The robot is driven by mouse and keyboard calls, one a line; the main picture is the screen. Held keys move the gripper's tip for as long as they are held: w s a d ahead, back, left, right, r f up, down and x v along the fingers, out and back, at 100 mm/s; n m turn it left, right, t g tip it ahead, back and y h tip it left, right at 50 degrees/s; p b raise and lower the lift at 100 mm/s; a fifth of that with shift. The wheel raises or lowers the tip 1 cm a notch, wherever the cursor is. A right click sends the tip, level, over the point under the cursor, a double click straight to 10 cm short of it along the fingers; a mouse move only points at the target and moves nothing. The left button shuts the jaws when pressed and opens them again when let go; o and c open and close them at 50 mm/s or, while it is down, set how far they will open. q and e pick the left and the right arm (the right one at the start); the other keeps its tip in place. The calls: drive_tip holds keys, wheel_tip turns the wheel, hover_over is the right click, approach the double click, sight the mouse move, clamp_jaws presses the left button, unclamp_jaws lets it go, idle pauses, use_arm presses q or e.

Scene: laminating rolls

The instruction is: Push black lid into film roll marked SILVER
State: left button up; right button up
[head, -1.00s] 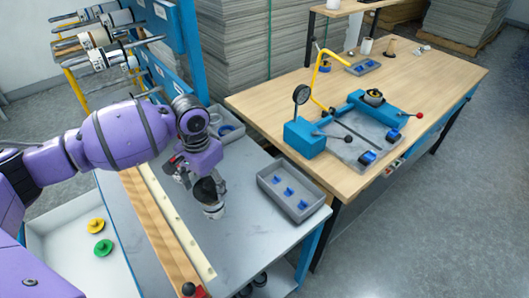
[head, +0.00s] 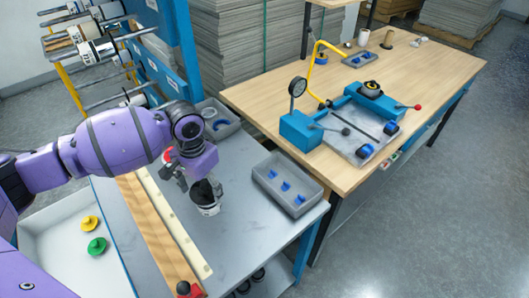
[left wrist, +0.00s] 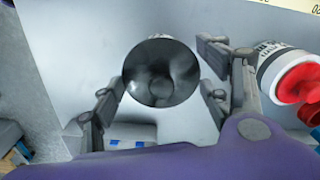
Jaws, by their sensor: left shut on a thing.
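My left gripper (head: 205,185) points down over the grey table, shut on a black lid. In the left wrist view, the round black lid (left wrist: 161,75) lies between the two fingers. A white film roll (head: 208,209) stands upright under the lid, near the table's middle. In the left wrist view only a sliver of the roll shows past the lid's edge. I cannot tell how deep the lid sits in the roll. The roll's marking is too small to read. My right gripper is not in view.
A roll with a red lid (left wrist: 298,82) stands close beside my left gripper. A grey tray (head: 313,208) with several blue pieces lies to the right. A wooden strip (head: 145,224) runs along the table's left side. A wooden bench (head: 255,102) with a blue fixture (head: 301,127) stands beyond.

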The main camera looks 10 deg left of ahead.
use_arm(q)
drive_tip(key=o, duration=1.2)
drive_tip(key=shift+f, duration=0.2)
drive_tip(key=shift+o, duration=0.2)
wheel_tip(320, 180, up, 12)
drive_tip(key=shift+s, duration=0.15)
